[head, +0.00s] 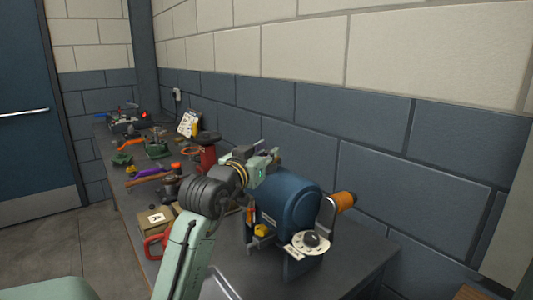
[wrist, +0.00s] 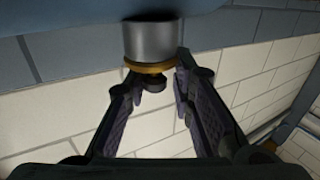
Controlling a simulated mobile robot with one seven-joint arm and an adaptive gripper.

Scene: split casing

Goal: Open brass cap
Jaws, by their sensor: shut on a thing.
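The blue rounded casing (head: 290,203) stands on the bench in the head view. In the wrist view its blue underside (wrist: 150,10) shows at the top edge, with a grey metal cylinder (wrist: 152,40) joined to it. The brass cap (wrist: 147,67) shows as a thin gold rim at the cylinder's end, with a small dark piece (wrist: 153,85) beside it. My gripper (wrist: 157,73) has one finger on each side of the brass rim and is shut on the cap. In the head view my gripper (head: 263,163) is at the casing's upper left; the cap is hidden there.
An orange-handled crank (head: 345,200) stands at the casing's right, and a white dial (head: 310,242) in front. A red-handled item (head: 156,246), a cardboard box (head: 156,220) and a red stand (head: 207,160) crowd the bench left. The bench (head: 365,262) is bare at right.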

